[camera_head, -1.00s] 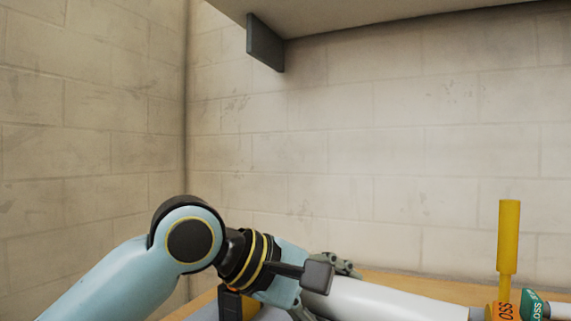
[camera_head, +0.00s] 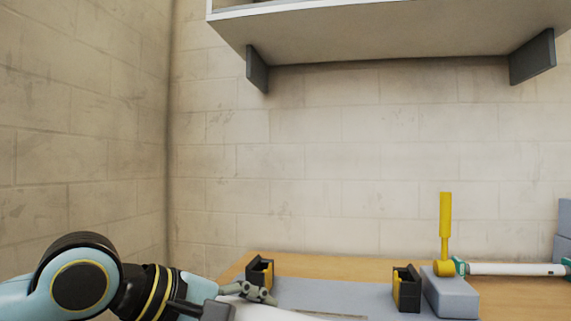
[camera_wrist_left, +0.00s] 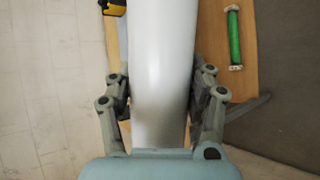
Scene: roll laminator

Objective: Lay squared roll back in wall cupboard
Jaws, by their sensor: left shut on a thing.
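A white roll (camera_wrist_left: 163,50) lies between the fingers of my left gripper (camera_wrist_left: 162,95) in the left wrist view, with a finger on each side of it. The gripper is shut on it. In the head view my left gripper (camera_head: 250,292) is low at the left, and only a strip of the white roll (camera_head: 262,310) shows at the bottom edge. The roll's ends are out of that view. The wall cupboard (camera_head: 380,35) hangs high above; I see its underside and a bit of its white front edge. My right gripper is not in view.
Two black-and-yellow brackets (camera_head: 260,271) (camera_head: 406,289) stand on the bench (camera_head: 520,295). A grey block (camera_head: 450,294) with a yellow handle (camera_head: 445,215) stands right of them. A white roll with green ends (camera_head: 515,269) lies behind. The wall between bench and cupboard is clear.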

